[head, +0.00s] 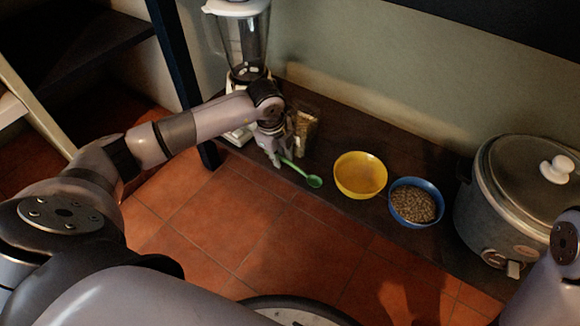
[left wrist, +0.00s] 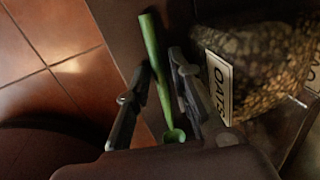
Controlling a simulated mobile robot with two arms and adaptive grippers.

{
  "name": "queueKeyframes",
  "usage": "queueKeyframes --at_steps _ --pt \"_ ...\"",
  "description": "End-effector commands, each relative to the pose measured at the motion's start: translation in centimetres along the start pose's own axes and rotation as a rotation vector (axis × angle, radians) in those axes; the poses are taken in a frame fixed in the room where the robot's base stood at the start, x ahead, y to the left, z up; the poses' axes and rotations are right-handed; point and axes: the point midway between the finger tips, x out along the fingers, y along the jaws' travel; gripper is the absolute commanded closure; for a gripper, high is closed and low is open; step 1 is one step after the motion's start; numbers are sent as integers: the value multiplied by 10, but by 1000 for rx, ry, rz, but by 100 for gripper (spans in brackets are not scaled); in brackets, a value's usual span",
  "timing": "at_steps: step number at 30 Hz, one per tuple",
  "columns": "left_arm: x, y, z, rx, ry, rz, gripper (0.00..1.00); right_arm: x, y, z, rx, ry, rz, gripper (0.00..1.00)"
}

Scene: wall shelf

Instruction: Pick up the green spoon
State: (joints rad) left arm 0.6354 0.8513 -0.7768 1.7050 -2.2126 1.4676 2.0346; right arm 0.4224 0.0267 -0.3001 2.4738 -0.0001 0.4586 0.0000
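The green spoon (head: 314,181) lies on the dark wooden shelf, its bowl toward the yellow bowl and its handle running under my left gripper (head: 277,160). In the left wrist view the spoon (left wrist: 158,70) passes between the two fingers of my left gripper (left wrist: 160,64). The fingers stand apart on either side of it, with narrow gaps. I cannot tell whether either finger touches it. Part of the handle is hidden by the gripper in the head view. My right gripper is out of view.
An oats bag (head: 305,128) stands close beside my left gripper, its label (left wrist: 219,85) facing it. A blender (head: 243,40) is behind. A yellow bowl (head: 360,175), a blue bowl (head: 416,202) of grain and a cooker (head: 500,200) stand to the right. The shelf's front edge is near.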

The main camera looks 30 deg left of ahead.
Motion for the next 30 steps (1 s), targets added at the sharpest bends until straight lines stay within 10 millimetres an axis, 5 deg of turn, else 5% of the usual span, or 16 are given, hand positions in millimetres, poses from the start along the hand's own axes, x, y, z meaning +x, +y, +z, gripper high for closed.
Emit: queueKeyframes --at_steps 5,14,30 --pt "-1 0 0 0 0 0 81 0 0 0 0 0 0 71" --pt "-1 0 0 0 0 0 100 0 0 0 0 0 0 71" --pt "-13 -3 0 0 0 -2 100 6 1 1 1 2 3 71"
